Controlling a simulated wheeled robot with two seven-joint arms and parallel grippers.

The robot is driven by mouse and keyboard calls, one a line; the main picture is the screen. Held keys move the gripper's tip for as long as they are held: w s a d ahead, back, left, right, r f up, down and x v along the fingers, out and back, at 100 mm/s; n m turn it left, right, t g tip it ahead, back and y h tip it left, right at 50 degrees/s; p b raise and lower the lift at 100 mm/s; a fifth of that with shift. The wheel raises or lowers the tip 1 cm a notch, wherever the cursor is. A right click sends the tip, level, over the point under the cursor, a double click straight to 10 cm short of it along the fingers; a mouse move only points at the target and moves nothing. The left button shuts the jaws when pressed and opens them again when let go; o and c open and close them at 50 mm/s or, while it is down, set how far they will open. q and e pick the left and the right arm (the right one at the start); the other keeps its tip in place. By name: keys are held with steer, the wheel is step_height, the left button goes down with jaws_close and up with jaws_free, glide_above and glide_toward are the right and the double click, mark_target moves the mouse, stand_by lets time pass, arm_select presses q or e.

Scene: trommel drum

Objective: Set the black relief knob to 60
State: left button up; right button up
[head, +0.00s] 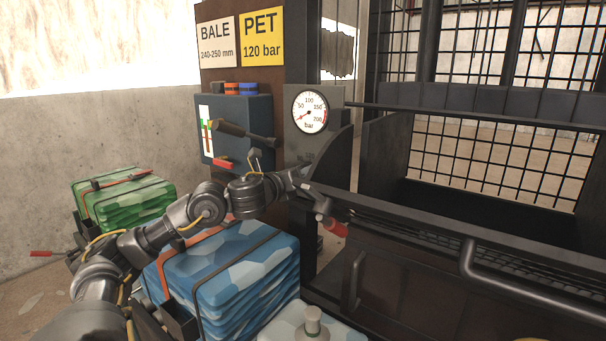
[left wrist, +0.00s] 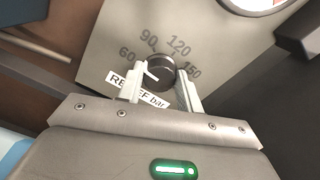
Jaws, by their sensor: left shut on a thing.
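The black relief knob (left wrist: 160,68) is in the left wrist view, on a tan plate with the numbers 60, 90, 120 and 150 around it. A white label (left wrist: 138,95), partly covered, reads "RE…EF bar". My left gripper (left wrist: 162,82) has one pale finger on each side of the knob and is shut on it. A white mark shows at the knob's left side, roughly toward 60 to 90; its exact reading is unclear. In the head view my left gripper (head: 298,180) is at the press's front post, and the knob cannot be made out. My right gripper is out of view.
A pressure gauge (head: 310,111) is above the gripper, its red needle near the low end. A control box (head: 238,150) with a lever is to the left. Blue bales (head: 225,270) lie below the arm; a green bale (head: 125,200) is at the left wall.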

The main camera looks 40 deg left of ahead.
arm_select(q)
steer(key=shift+n, duration=1.2)
steer(key=shift+r, duration=0.1)
steer(key=o, duration=1)
steer(key=shift+w, duration=0.1)
